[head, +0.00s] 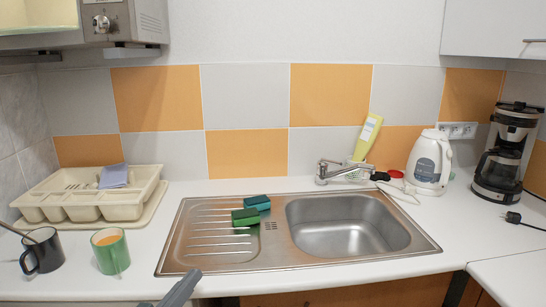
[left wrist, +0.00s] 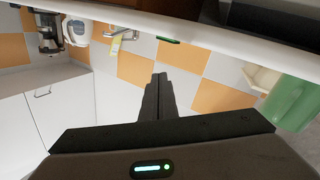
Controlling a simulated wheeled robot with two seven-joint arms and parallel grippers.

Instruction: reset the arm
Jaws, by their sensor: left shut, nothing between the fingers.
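My left gripper (head: 182,290) shows at the bottom edge of the head view, in front of the counter's front edge, left of centre. In the left wrist view its dark fingers (left wrist: 157,92) are together, with nothing between them. The gripper is apart from the cups and the sink. My right gripper is in neither view.
A green cup (head: 111,252) and a dark mug (head: 42,251) stand near the front left. The sink (head: 180,262) holds two sponges (head: 245,217) on its drainboard. A dish rack (head: 122,207), kettle (head: 429,163) and coffee maker (head: 505,155) stand farther back.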

